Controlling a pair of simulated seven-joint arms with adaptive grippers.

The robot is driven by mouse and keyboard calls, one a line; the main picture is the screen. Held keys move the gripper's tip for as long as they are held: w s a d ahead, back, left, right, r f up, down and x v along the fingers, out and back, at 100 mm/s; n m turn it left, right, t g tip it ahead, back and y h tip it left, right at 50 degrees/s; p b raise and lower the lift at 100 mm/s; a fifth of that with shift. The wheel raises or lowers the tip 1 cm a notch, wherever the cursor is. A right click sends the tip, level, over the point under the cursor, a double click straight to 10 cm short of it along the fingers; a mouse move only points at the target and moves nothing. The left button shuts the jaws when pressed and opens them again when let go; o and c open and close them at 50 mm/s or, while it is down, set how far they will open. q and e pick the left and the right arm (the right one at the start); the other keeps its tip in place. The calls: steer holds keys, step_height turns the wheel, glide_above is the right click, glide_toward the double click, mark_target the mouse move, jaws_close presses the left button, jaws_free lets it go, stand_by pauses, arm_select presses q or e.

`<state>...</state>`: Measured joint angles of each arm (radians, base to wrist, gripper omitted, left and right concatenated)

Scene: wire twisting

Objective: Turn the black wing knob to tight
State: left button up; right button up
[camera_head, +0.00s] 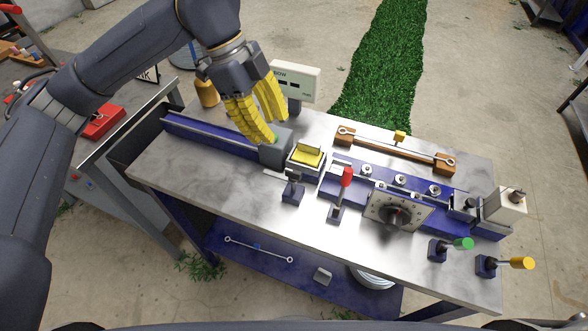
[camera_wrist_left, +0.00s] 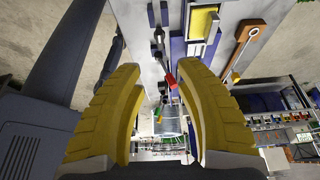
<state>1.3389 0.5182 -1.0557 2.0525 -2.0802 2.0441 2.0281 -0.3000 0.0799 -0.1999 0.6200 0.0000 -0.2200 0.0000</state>
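A black knob (camera_head: 396,214) sits on a grey dial plate (camera_head: 380,206) at the front of the workbench, right of centre. Its wings and any tight marking are too small to read. Another small dark fitting (camera_head: 292,177) stands on a blue block near the front edge; I cannot tell its shape. My left gripper (camera_head: 275,130) points down over the left-middle of the bench, by a grey block, well left of the dial. Its yellow fingers are apart with nothing between them in the left wrist view (camera_wrist_left: 160,68). My right gripper is not in view.
A red-tipped lever (camera_head: 346,178) stands between my left gripper and the dial. A yellow-topped block (camera_head: 309,155) is nearer. Green (camera_head: 464,243) and yellow (camera_head: 522,263) handles stand at the front right. A wooden-ended bar (camera_head: 395,148) lies at the back. The front-left bench top is clear.

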mark_target(293, 171)
arm_select(q)
steer(key=x, duration=1.3)
steer(key=shift+d+f, duration=0.1)
steer(key=shift+d, duration=0.05)
steer(key=shift+o, duration=0.3)
jaws_close()
